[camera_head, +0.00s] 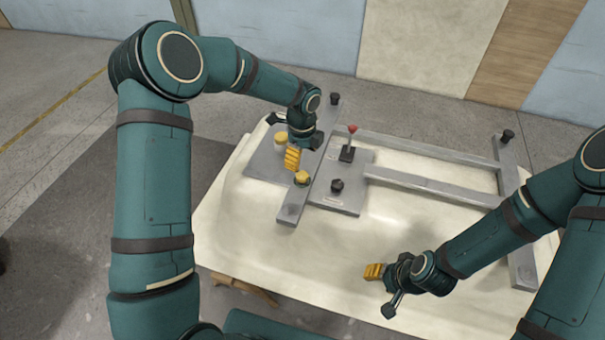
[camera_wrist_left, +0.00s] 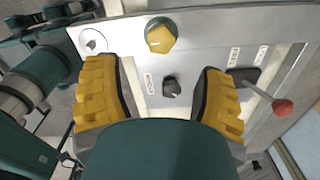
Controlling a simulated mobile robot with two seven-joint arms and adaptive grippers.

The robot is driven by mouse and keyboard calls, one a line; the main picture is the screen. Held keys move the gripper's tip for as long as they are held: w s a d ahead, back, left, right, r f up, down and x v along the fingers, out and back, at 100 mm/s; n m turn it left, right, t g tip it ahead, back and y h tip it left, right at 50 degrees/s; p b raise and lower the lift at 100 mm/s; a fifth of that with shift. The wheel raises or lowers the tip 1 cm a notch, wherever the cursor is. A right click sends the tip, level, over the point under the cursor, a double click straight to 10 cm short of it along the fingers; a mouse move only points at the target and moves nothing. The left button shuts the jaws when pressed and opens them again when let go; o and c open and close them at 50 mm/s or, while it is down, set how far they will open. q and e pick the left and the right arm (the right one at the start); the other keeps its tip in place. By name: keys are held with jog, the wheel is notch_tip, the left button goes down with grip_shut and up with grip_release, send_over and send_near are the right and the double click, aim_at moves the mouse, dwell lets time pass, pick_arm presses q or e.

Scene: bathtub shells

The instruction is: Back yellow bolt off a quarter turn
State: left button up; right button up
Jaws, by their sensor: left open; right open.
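The yellow bolt (camera_head: 302,177) sits upright on the grey bar at the left of the pale tub shell. In the left wrist view its faceted yellow head (camera_wrist_left: 160,36) shows at the top centre. My left gripper (camera_head: 292,160) hangs just above and behind the bolt in the head view. In the left wrist view its padded yellow fingers (camera_wrist_left: 162,90) are spread apart, with nothing between them but a view of the black knob (camera_wrist_left: 171,88) below. My right gripper (camera_head: 374,271) is open and empty over the front of the tub, and its second finger is hard to see.
A red-tipped lever (camera_head: 351,130) and the black knob share a grey plate (camera_head: 350,202) beside the bar. A grey frame (camera_head: 430,184) covers the right side. The tub's front (camera_head: 260,250) is clear.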

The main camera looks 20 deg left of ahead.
aim_at(302, 175)
pick_arm(q)
notch_tip(302, 175, down, 8)
jog(key=shift+f+b, duration=0.15)
jog(key=shift+b, duration=0.2)
jog(key=c, duration=1.2)
